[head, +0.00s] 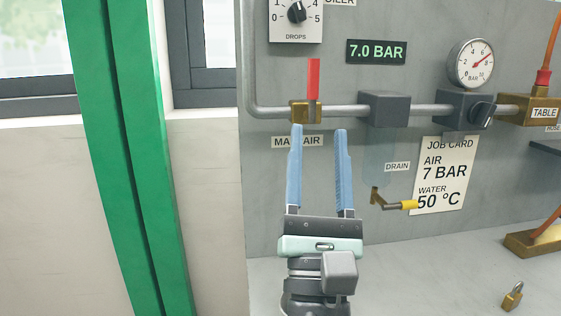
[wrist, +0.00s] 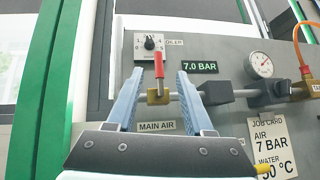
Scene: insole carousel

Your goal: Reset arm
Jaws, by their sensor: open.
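My gripper (head: 319,134) has two blue fingers and points up toward the grey panel (head: 300,230). It is open, with nothing between the fingers. In the head view its fingertips appear just below the brass main air valve (head: 299,112). The valve's red lever (head: 313,78) stands upright, across the pipe. In the wrist view the valve (wrist: 158,96) and red lever (wrist: 158,64) show between the fingers (wrist: 160,88). I cannot tell how far the fingertips are from the panel.
A grey block (head: 384,109), a regulator (head: 464,110) and a gauge (head: 471,63) sit along the pipe at right. A display (head: 376,51) reads 7.0 BAR. A yellow-tipped drain lever (head: 408,204) is right of my gripper. A green post (head: 130,150) stands left.

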